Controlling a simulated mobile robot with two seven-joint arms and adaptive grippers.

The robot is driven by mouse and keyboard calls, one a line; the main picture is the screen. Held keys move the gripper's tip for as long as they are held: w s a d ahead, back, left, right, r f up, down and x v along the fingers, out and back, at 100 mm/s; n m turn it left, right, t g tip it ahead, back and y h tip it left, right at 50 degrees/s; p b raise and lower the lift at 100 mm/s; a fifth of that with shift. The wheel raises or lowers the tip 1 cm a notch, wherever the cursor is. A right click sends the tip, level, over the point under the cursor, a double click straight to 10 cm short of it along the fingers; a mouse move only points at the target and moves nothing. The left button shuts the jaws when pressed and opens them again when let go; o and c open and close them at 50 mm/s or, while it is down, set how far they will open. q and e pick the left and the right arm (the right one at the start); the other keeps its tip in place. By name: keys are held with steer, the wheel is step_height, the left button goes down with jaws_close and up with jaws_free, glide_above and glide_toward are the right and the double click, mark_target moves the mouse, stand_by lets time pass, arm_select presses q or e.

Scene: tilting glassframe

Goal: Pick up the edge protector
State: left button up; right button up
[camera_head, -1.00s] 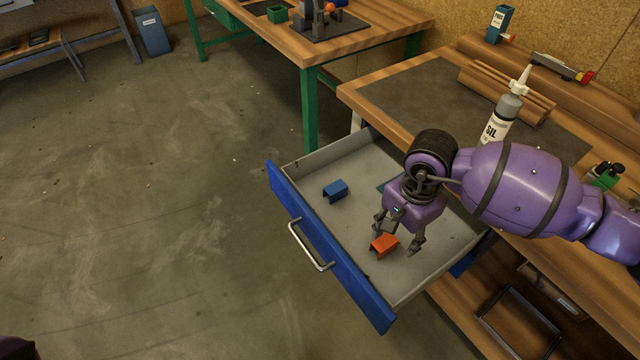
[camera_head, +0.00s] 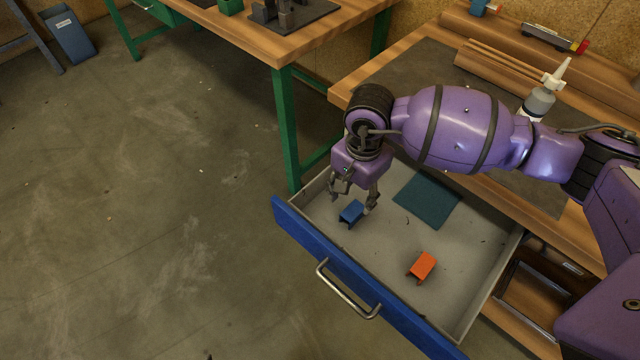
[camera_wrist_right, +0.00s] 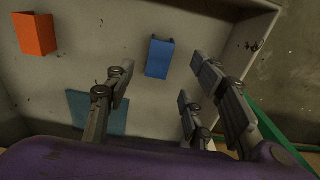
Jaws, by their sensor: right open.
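Two small channel-shaped pieces that look like edge protectors lie in the open drawer (camera_head: 470,238). The blue edge protector (camera_head: 351,212) is toward the drawer's left end, and the orange edge protector (camera_head: 422,266) is nearer the right end. My right gripper (camera_head: 353,205) is open above the blue one, with its fingers pointing down on either side of it in the head view. In the right wrist view the blue piece (camera_wrist_right: 159,57) shows ahead between the open fingers, with nothing held. The orange piece (camera_wrist_right: 35,34) is at the upper left there. My left gripper is not in view.
A flat teal cloth or pad (camera_head: 428,200) lies in the drawer behind the pieces. The drawer's blue front (camera_head: 345,275) has a metal handle. A bottle (camera_head: 540,100) stands on the workbench behind my right arm. Open floor lies to the left.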

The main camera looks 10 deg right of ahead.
mark_target(353, 211)
steer(key=shift+f, duration=0.2)
step_height(353, 211, down, 8)
steer(key=shift+d+r+p, duration=0.15)
steer(key=shift+r+p, duration=0.1)
steer(key=shift+p, duration=0.05)
steer(key=c, duration=0.9)
